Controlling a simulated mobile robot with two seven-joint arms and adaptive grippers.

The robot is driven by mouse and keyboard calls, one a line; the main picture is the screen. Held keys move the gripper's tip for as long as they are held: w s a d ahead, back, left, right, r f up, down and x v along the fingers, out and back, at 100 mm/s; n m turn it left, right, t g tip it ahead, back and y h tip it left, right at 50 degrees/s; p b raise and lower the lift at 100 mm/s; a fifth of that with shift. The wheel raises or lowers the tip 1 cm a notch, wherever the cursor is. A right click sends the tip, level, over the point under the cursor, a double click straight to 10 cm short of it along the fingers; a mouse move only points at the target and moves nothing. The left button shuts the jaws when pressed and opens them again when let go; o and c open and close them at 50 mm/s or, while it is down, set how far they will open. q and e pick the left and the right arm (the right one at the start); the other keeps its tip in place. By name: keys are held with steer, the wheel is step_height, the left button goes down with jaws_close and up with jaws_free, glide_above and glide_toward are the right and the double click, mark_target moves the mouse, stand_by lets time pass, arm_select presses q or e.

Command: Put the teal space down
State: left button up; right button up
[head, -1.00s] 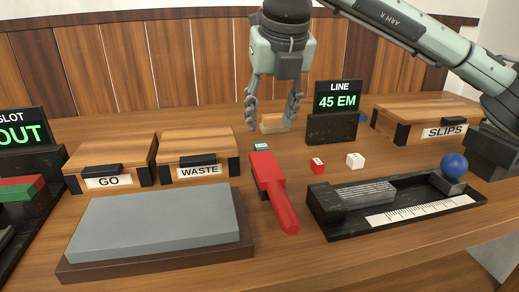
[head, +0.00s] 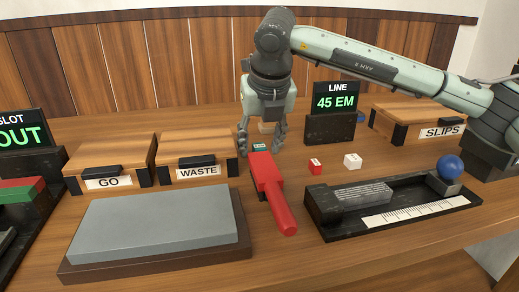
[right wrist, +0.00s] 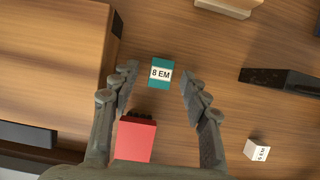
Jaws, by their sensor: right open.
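The teal space (head: 259,148) lies on the table just behind the red-handled tool (head: 268,178). In the right wrist view the teal space (right wrist: 160,74) has a white label reading "8 EM" and sits between and slightly beyond my open fingertips. My right gripper (head: 261,150) points down over it, its fingers apart on either side. In the right wrist view, my right gripper (right wrist: 160,82) holds nothing, and the red tool's block end (right wrist: 135,138) shows below the teal space. My left gripper is not in view.
A red cube (head: 315,166) and a white cube (head: 352,161) lie to the right. The WASTE box (head: 210,146) stands close on the left, and the LINE display (head: 335,127) reads 45 EM behind. A black composing tray (head: 425,213) and a grey slab (head: 155,228) lie in front.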

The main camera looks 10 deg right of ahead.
jaws_close()
steer(key=shift+r, duration=0.1)
